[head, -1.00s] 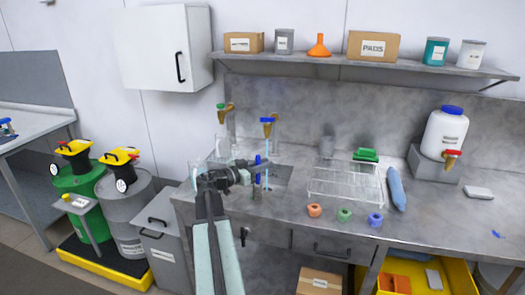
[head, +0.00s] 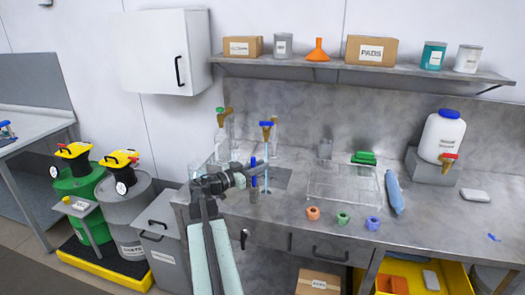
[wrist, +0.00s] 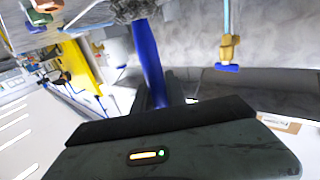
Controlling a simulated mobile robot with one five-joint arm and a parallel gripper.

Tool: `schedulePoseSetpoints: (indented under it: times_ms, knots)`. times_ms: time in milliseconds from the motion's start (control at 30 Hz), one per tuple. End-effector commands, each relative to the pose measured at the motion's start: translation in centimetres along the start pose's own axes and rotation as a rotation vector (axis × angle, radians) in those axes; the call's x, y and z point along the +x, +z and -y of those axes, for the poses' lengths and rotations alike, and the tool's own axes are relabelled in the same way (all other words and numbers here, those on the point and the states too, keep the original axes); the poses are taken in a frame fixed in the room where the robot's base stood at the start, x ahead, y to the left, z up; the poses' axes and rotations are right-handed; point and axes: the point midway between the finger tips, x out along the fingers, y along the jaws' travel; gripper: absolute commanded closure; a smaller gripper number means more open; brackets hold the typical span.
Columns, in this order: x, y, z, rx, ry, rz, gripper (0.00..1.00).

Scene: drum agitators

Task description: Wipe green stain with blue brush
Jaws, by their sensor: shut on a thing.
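My gripper (head: 250,172) is over the left part of the steel counter, beside the sink and the blue-handled tap (head: 267,126). It is shut on the blue handle of the brush (head: 254,188), which stands roughly upright in the head view. In the wrist view the blue brush handle (wrist: 148,58) rises from my gripper (wrist: 160,95) to a rough grey head (wrist: 130,10). The tap also shows there, to the right of the brush (wrist: 229,52). I cannot make out a green stain in either view.
A wire rack (head: 343,185), a green block (head: 364,158) and a blue roll (head: 394,190) lie to the right on the counter (head: 450,220). Three small coloured rings, including an orange one (head: 312,212), line the front. A white jug (head: 441,136) stands at right.

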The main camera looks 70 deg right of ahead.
Motion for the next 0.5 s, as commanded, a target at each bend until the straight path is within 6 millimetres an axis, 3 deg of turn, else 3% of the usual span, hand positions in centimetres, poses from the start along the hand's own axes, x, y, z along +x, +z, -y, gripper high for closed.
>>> schedulePoseSetpoints:
  times_ms: [33, 500]
  knots:
    - [-0.1, -1.0, 0.1, 0.000, -0.001, 0.000, 1.00]
    - [-0.8, -4.9, 0.5, -0.001, -0.012, 0.001, 1.00]
